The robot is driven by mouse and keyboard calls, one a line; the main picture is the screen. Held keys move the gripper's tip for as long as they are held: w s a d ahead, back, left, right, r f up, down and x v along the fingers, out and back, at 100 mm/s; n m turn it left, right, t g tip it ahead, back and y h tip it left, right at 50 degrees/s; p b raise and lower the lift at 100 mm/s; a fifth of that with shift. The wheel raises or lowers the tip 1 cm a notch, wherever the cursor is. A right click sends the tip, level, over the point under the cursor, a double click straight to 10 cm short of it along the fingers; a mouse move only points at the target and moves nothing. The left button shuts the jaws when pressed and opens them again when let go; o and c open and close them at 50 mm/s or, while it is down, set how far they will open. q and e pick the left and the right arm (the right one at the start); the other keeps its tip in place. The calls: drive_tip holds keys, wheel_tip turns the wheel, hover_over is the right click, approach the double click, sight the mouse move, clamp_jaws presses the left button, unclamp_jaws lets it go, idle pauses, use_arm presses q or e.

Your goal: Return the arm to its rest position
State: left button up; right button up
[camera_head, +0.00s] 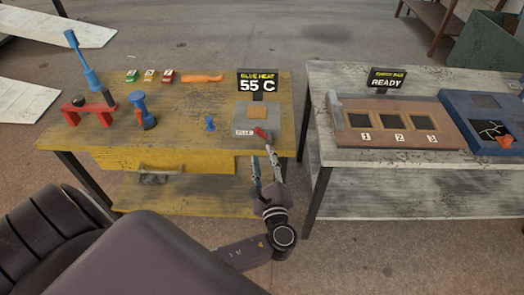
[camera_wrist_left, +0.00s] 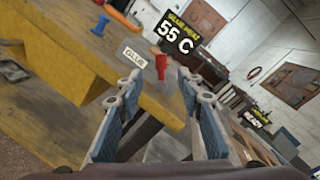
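My left gripper (camera_head: 264,160) is in front of the yellow bench's right front corner, near the grey glue heater (camera_head: 243,117). Its two fingers are apart with nothing between them; in the left wrist view the gripper (camera_wrist_left: 160,90) also shows blue-padded fingers spread open. The heater's red lever (camera_head: 261,133) is just beyond the fingertips in the head view; the red lever also shows between the fingers, farther off, in the left wrist view (camera_wrist_left: 161,66). I cannot tell whether a finger touches it. My right gripper is not in view.
The yellow bench (camera_head: 110,135) holds a blue tool (camera_head: 144,112), a red stand (camera_head: 88,108) and an orange tool (camera_head: 202,79). A display (camera_head: 258,82) reads 55 C. A white bench (camera_head: 320,90) stands at right with a three-slot tray (camera_head: 385,141). A floor gap separates the benches.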

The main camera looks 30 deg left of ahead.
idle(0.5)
use_arm(q)
drive_tip(key=s+f+n+g+h, duration=0.15)
drive_tip(key=s+f, duration=0.25)
drive_tip(key=f, duration=0.7)
drive_tip(key=s+f+n+g+h, duration=0.1)
drive_tip(key=s+f+g+h, duration=0.25)
drive_tip(key=f, duration=0.65)
drive_tip(key=s+f+n+g+h, duration=0.15)
drive_tip(key=s+f, duration=0.25)
drive_tip(key=f, duration=0.7)
drive_tip(key=s+d+f+n+g+h, duration=0.1)
drive_tip(key=s+f+n, duration=0.3)
drive_tip(key=s, duration=0.6)
drive_tip(key=s+d+f+n+g+h, duration=0.2)
drive_tip(key=s+d+f+n, duration=0.1)
drive_tip(key=s+f, duration=0.5)
drive_tip(key=s+d+f+n+g+h, duration=0.2)
drive_tip(key=s+f+n, duration=0.4)
drive_tip(key=s, duration=0.7)
drive_tip(key=shift+s+d+g+b, duration=0.2)
drive_tip(key=shift+d+g+b, duration=0.15)
drive_tip(key=shift+d+b, duration=0.1)
drive_tip(key=shift+h, duration=0.25)
